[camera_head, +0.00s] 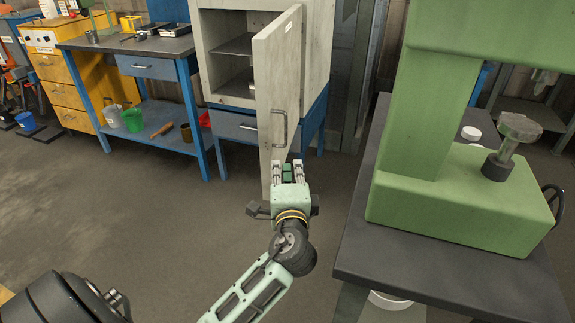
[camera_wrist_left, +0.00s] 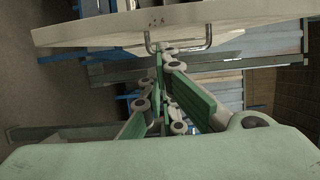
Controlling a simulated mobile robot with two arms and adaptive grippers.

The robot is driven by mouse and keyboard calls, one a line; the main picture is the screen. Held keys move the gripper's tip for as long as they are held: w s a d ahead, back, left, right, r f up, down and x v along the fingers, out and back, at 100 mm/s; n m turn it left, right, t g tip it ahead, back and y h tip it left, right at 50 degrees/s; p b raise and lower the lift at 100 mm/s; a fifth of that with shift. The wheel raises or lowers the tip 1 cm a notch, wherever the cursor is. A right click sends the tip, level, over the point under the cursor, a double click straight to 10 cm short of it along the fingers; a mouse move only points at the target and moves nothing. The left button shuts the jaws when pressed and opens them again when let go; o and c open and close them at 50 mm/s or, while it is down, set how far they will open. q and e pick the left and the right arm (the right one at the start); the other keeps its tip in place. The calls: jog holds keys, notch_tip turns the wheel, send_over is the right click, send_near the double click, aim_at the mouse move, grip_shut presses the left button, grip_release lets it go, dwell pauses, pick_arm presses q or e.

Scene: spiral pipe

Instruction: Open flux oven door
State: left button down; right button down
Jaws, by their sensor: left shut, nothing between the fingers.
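The flux oven (camera_head: 318,50) is a pale grey cabinet on a blue stand at the back centre of the head view. Its door (camera_head: 276,75) stands swung well open, its edge toward me, and the shelf (camera_head: 236,46) inside shows. A metal bar handle (camera_head: 279,129) is on the door's right face. My left gripper (camera_head: 288,166) is shut and empty, just below the handle in the head view. In the left wrist view the gripper's fingers (camera_wrist_left: 164,66) come together close to the handle (camera_wrist_left: 181,47) and door (camera_wrist_left: 235,24); contact cannot be told.
A green machine (camera_head: 450,205) stands on a dark-topped table (camera_head: 400,265) at right, close to my left arm. A blue workbench (camera_head: 150,70) with buckets on its lower shelf is at back left, beside a yellow cabinet (camera_head: 65,85). The floor (camera_head: 140,220) at left is clear.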

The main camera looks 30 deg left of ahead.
aim_at(285, 143)
pick_arm(q)
jog(key=x, duration=0.8)
jog(key=shift+w, duration=0.2)
jog(key=shift+w+a, duration=0.3)
jog(key=shift+w, duration=0.05)
pick_arm(e)
jog(key=shift+w+r, duration=0.4)
jog(key=shift+r, duration=0.2)
